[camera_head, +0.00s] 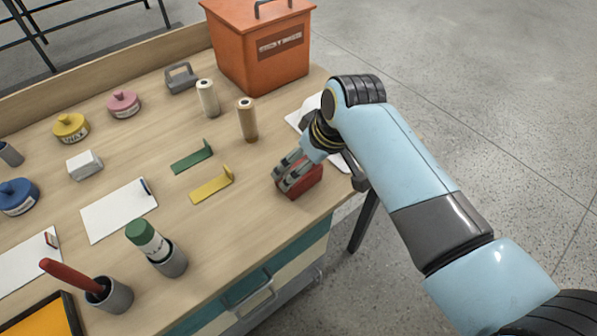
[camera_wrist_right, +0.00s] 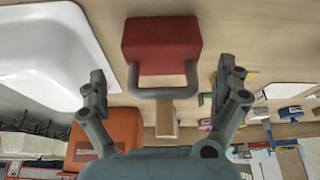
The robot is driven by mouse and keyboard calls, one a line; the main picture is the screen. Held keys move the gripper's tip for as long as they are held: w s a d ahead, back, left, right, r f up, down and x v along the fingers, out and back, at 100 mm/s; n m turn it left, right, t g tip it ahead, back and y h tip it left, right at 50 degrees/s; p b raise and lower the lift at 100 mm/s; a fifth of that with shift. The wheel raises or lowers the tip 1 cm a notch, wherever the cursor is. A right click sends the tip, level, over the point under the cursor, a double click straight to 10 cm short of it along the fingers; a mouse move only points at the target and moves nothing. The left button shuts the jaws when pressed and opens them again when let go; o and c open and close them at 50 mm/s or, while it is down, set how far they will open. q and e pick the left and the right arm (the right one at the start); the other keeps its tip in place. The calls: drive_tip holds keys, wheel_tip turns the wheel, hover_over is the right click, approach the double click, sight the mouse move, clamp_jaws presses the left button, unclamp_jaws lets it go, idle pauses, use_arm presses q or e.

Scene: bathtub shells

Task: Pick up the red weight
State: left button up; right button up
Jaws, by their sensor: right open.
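The red weight (camera_head: 305,183) is a small red block near the right front edge of the wooden bench. In the right wrist view the red weight (camera_wrist_right: 162,45) shows with a grey handle, centred between the fingers and a little beyond their tips. My right gripper (camera_head: 287,176) is over the weight and hides part of it in the head view. In the right wrist view my right gripper (camera_wrist_right: 160,82) is open, with one finger on each side of the handle and a gap to each. My left gripper is not in view.
An orange box (camera_head: 258,52) stands at the back right. A grey weight (camera_head: 181,78) is farther back.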

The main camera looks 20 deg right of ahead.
drive_tip(key=x, duration=0.4)
drive_tip(key=shift+w+a+f, duration=0.1)
drive_tip(key=shift+a+f, duration=0.05)
drive_tip(key=shift+f, duration=0.1)
drive_tip(key=shift+w+f, duration=0.1)
drive_tip(key=shift+f, duration=0.15)
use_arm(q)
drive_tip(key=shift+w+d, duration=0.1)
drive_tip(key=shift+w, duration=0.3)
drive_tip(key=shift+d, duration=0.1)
use_arm(e)
drive_tip(key=shift+c, duration=0.4)
drive_tip(key=shift+c, duration=1.3)
drive_tip(key=c, duration=1.1)
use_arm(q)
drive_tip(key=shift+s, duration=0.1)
use_arm(e)
drive_tip(key=shift+w+r, duration=0.15)
drive_tip(key=shift+r, duration=0.05)
drive_tip(key=shift+c, duration=0.3)
